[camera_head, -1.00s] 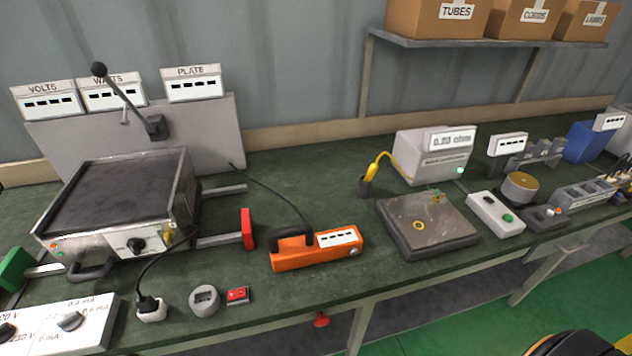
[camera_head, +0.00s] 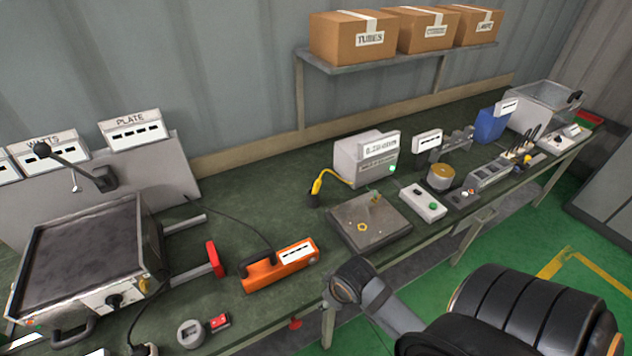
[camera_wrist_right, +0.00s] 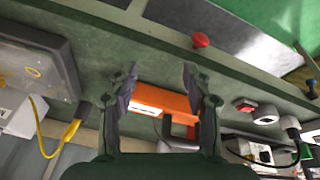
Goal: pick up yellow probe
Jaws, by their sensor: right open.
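The yellow probe (camera_head: 317,187) stands upright in a small dark holder on the green bench, left of the grey meter box (camera_head: 352,163). A yellow cable joins it to that box. In the right wrist view the probe (camera_wrist_right: 72,129) lies at the lower left, beside my right gripper (camera_wrist_right: 158,75). My right gripper is open, its two fingers apart over the bench with the orange clamp meter (camera_wrist_right: 165,102) showing between and beyond them. Nothing is held. My left gripper is not in view.
A dark square plate (camera_head: 365,222) lies in front of the meter box. The orange clamp meter (camera_head: 281,266) sits left of it. A hot plate (camera_head: 80,243) fills the left end. A shelf (camera_head: 385,57) with boxes hangs behind. Bare bench (camera_head: 245,208) shows left of the probe.

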